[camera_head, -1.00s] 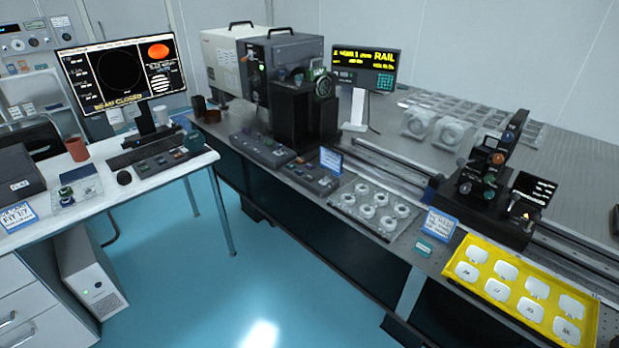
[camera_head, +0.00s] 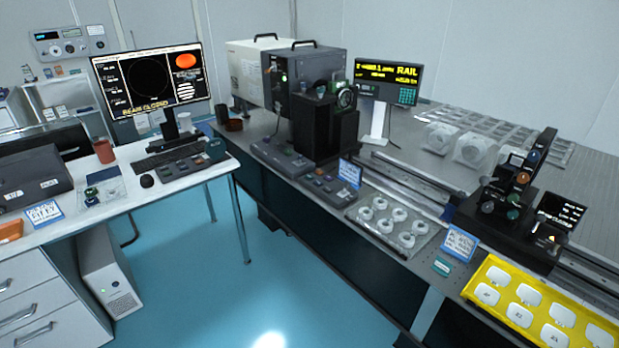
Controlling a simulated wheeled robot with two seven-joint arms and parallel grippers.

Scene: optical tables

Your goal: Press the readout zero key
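The rail readout (camera_head: 388,80) stands on a white post at the back of the optical table. Its dark screen shows yellow text with the word RAIL. A small green keypad (camera_head: 407,95) sits at the lower right of its face; the single keys are too small to tell apart, so I cannot pick out the zero key. Neither of my grippers shows in the head view.
The optical table (camera_head: 425,262) carries a dark optics mount (camera_head: 325,125), control boxes, a rail (camera_head: 410,185), a lens tray (camera_head: 392,222) and a yellow tray (camera_head: 478,292). A white desk (camera_head: 110,205) with a monitor (camera_head: 150,82) is at left. The blue floor (camera_head: 230,290) between them is clear.

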